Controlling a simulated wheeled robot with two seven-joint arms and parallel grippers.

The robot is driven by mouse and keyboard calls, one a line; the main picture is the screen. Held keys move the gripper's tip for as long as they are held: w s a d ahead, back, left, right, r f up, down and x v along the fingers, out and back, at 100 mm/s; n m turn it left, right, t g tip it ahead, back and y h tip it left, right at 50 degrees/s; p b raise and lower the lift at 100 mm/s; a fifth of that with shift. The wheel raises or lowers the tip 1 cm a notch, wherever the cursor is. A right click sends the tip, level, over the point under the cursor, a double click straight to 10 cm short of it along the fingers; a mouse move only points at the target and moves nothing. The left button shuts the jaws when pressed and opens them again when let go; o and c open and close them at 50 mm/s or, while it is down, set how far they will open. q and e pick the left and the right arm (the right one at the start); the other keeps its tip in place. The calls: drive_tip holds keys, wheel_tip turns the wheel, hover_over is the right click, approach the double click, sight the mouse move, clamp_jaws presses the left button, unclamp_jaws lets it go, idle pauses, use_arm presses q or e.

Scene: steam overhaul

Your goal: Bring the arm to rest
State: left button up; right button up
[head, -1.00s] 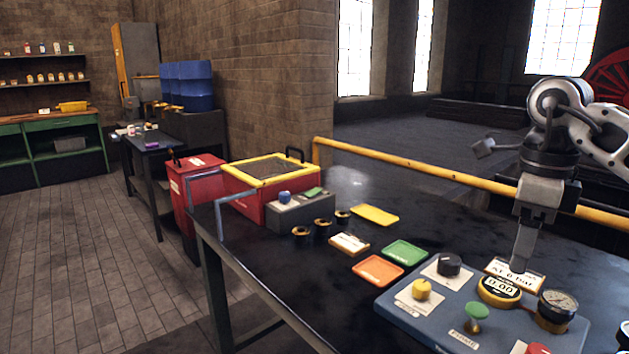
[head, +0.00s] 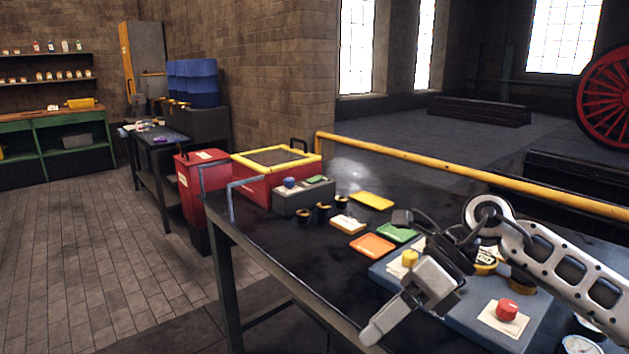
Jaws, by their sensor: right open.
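My right arm (head: 570,268) comes in from the right edge, low over the black table (head: 300,270). My right gripper (head: 388,316) hangs tilted, pointing down and left, in front of the blue control panel's near left side. It is open, and nothing shows held in it; its fingers overlap in this view. The blue panel (head: 493,335) is partly hidden behind the arm. A yellow knob (head: 410,258) and a red button (head: 507,309) on it show, and the arm covers most of the gauge area. My left gripper is not in view.
Orange (head: 372,246), green (head: 397,233) and yellow (head: 372,201) trays lie beyond the panel. A red box with a yellow-framed lid (head: 258,189) stands at the table's far left. A yellow rail (head: 430,164) runs along the back. Floor left of the table is clear.

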drive_tip(key=s+a+r+m+t+y, duration=0.15)
drive_tip(key=s+a+m+y, duration=0.25)
drive_tip(key=a+m+y, duration=0.5)
drive_tip(key=w+d+f+m+t+h, duration=0.1)
drive_tip(key=d+f+m+t+h, duration=0.25)
drive_tip(key=m+t, duration=0.7)
drive_tip(key=w+d+f+m+t+h, duration=0.25)
drive_tip(key=f+m+t, duration=0.4)
drive_tip(key=m, duration=0.75)
drive_tip(key=s+d+f+m+g+h, duration=0.2)
drive_tip(key=s+d+f+m+h, duration=0.2)
drive_tip(key=s+f+m, duration=0.2)
drive_tip(key=s+d+f+m+g+h, duration=0.3)
drive_tip(key=s+f, duration=0.5)
drive_tip(key=f, duration=0.3)
drive_tip(key=d+m+h, duration=0.1)
drive_tip(key=m, duration=0.1)
drive_tip(key=shift+f+m+h, duration=0.25)
drive_tip(key=shift+m+h, duration=0.1)
drive_tip(key=shift+h, duration=0.05)
drive_tip(key=shift+g, duration=0.25)
